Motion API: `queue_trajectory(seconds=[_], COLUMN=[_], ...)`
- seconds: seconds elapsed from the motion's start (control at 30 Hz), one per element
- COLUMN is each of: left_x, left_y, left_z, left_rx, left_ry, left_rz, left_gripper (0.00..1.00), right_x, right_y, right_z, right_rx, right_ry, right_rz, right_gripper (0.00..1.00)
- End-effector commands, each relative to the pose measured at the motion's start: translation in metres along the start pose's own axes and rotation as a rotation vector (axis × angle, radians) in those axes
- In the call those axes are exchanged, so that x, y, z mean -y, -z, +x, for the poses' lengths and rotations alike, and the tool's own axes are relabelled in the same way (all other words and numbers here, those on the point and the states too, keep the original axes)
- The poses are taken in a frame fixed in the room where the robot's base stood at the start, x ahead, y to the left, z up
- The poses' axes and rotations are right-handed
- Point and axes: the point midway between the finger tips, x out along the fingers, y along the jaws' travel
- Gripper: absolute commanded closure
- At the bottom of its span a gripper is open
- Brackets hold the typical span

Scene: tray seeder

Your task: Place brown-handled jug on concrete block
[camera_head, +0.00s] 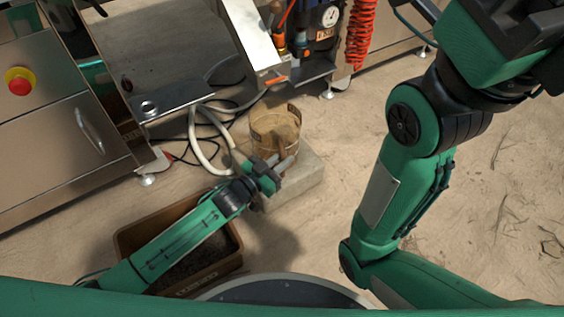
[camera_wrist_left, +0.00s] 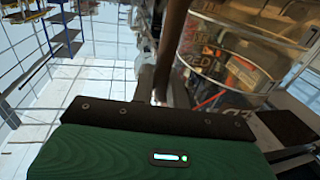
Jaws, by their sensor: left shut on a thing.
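The jug (camera_head: 275,127) is a clear, brownish vessel, seen above the far part of the pale concrete block (camera_head: 305,180). It looks upright; I cannot tell whether its base touches the block. My left gripper (camera_head: 281,167) is shut on the jug's brown handle, at the jug's near side. In the left wrist view, the brown handle (camera_wrist_left: 173,45) rises from the jaws, and the clear jug wall with printed marks (camera_wrist_left: 232,55) stands to its right. The gripper and wrist hide part of the block. My right arm shows at the right, but its gripper is out of view.
A brown crate (camera_head: 125,240) of dark soil lies below my left arm. A steel machine (camera_head: 60,130) with a red button stands at the left. A grey hose (camera_head: 194,140) and dark cables lie behind the block. The sandy floor to its right is open up to my right arm.

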Motion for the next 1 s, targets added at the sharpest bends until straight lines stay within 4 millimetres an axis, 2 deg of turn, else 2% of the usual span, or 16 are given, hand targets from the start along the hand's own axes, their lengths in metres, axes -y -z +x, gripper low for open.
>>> queue_trajectory(seconds=[0.27, 0.3, 0.4, 0.77, 1.0], left_x=[0.000, 0.000, 0.000, 0.000, 0.000], left_y=[-0.001, -0.001, -0.001, 0.003, 0.006], left_z=[0.000, 0.000, 0.000, -0.002, -0.035], left_rx=[-0.002, -0.001, -0.001, 0.001, 0.004], left_ry=[0.000, 0.000, 0.000, 0.000, 0.001], left_rz=[0.001, 0.000, 0.000, 0.000, -0.001], left_gripper=[1.00, 0.81, 0.63, 0.63, 0.63], right_x=[0.001, 0.001, 0.001, 0.000, -0.004], right_y=[0.001, 0.001, 0.000, -0.001, -0.010], right_z=[0.003, 0.003, 0.003, 0.004, 0.021], right_rx=[-0.005, -0.005, -0.004, 0.001, 0.011], right_ry=[0.003, 0.003, 0.003, 0.000, -0.003], right_rz=[0.001, 0.001, 0.001, 0.001, 0.004], right_gripper=[0.64, 0.64, 0.64, 0.64, 0.64])
